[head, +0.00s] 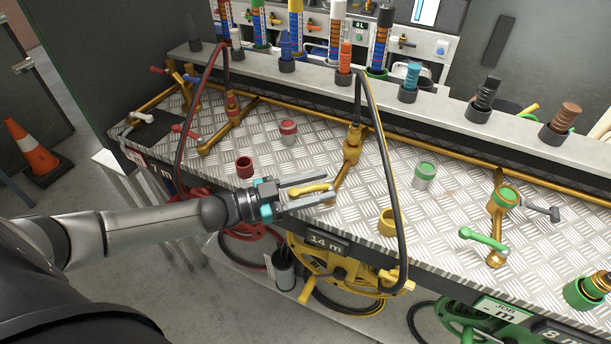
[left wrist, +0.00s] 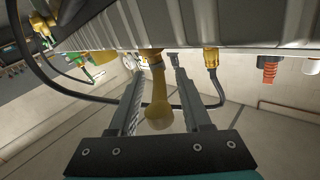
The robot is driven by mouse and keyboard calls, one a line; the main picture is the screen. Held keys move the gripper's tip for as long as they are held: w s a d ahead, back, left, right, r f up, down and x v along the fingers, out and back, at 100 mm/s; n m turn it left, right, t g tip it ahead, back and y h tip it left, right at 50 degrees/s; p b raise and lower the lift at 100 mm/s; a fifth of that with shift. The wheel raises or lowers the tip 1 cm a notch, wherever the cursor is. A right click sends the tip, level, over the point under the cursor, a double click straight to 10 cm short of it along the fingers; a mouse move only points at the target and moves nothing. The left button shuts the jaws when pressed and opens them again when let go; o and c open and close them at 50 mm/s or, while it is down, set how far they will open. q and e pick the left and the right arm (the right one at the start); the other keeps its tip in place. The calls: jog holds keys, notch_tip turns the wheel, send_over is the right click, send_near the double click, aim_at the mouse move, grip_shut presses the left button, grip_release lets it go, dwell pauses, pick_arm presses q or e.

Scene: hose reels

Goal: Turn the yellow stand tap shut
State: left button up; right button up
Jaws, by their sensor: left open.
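The yellow stand tap's lever handle (head: 308,189) points left from its brass standpipe (head: 351,152) on the chequered metal bench. My left gripper (head: 331,186) reaches in from the left, with one finger on each side of the handle. It is open. In the left wrist view, the yellow handle (left wrist: 158,104) runs lengthwise between the two fingers, with a gap visible on both sides. Whether a finger touches it cannot be told. My right gripper is in neither view.
A black hose (head: 386,175) arches from the standpipe down to the yellow reel (head: 335,270) below the bench. A red cup (head: 244,167) and a yellow ring (head: 387,223) stand nearby. A green-handled tap (head: 483,239) is at right. An orange cone (head: 31,150) stands on the floor.

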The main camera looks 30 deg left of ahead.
pick_arm(q)
jog(key=shift+s, duration=0.1)
jog(key=p+v, duration=0.1)
jog(key=v, duration=1.4)
